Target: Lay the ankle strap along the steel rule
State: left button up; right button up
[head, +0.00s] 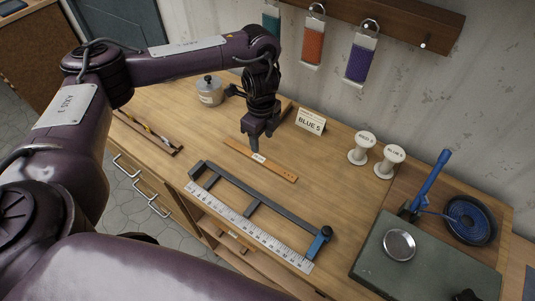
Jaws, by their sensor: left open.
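The ankle strap, an orange-tan leather strip (280,171) with a small white tag near its middle and holes toward its right end, lies flat on the bench. The steel rule (250,228) lies along the bench's front edge, nearer to me than the strap and apart from it. A dark frame (285,226) with a blue clamp at its right end stands along the rule, between it and the strap. My left gripper (258,146) points down over the strap's middle, open; whether it touches the strap I cannot tell. My right gripper is not in view.
A "BLUE 5" card (310,121), a lidded metal pot (209,91) and two white spools (362,147) stand behind. A dark green block (425,258) with a round steel disc and a blue-handled tool (430,180) are at right. Bare wood (335,190) lies right of the strap.

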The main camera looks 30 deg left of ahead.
aim_at(259, 158)
pick_arm(q)
jog(key=shift+s+a+f, duration=0.3)
jog(key=shift+s+f, duration=0.3)
jog(key=shift+f, duration=0.25)
jog(key=f, duration=0.2)
jog(key=f+b, duration=0.1)
jog(key=f, duration=0.1)
jog(key=shift+w+f, duration=0.2)
jog(key=shift+f, duration=0.05)
jog(key=shift+a+f, duration=0.1)
jog(key=shift+f, duration=0.15)
jog(key=shift+s, duration=0.1)
jog(key=c, duration=1.1)
jog(key=shift+o, duration=0.2)
jog(key=shift+r, duration=0.15)
